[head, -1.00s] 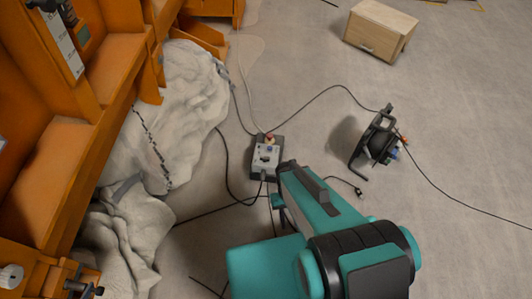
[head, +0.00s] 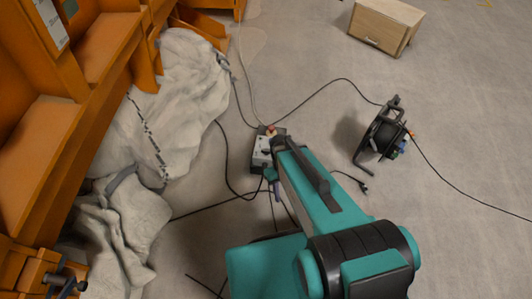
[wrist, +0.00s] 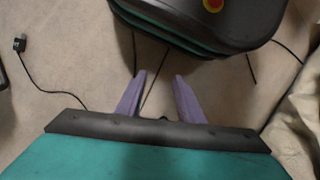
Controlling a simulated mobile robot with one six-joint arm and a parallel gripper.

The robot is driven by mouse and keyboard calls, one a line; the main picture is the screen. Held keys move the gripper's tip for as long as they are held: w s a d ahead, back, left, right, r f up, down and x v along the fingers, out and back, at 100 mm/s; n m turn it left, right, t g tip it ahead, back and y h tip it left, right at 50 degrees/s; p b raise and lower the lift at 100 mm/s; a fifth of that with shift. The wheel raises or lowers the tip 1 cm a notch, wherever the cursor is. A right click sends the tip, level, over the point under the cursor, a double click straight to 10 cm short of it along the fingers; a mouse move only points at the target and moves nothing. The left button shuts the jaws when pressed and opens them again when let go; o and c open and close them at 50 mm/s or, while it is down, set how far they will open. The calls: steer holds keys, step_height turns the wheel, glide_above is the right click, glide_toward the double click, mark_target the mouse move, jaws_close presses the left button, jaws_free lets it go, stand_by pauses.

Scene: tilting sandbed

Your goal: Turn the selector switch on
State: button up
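A small grey control box (head: 262,149) with an orange-red button (head: 270,131) on top lies on the floor in the head view. My arm covers its right side, and I cannot make out the selector switch now. My gripper (head: 277,190) is small in the head view, just below the box in the picture, with purple fingers showing partly under the arm. In the wrist view my gripper (wrist: 159,76) has its two fingers apart with nothing between them. The box is not recognisable in the wrist view.
A black cable reel (head: 382,137) stands to the right, with a loose plug (head: 364,188) near it. Cables cross the floor around the box. A pale crumpled sheet (head: 180,95) and orange structure (head: 85,130) fill the left. A wooden box (head: 385,26) stands at the back.

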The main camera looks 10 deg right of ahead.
steer(key=w+f+n+t+b, duration=0.25)
steer(key=w+n+b, duration=0.25)
steer(key=w+b, duration=1)
step_height(320, 180, up, 5)
steer(key=n+t+b, duration=0.2)
steer(key=n+b, duration=0.4)
steer(key=b, duration=0.5)
glide_above(266, 150)
steer(key=shift+f, duration=0.15)
steer(key=shift+f, duration=0.1)
steer(key=shift+f+b, duration=3.55)
steer(key=shift+f, duration=3.25)
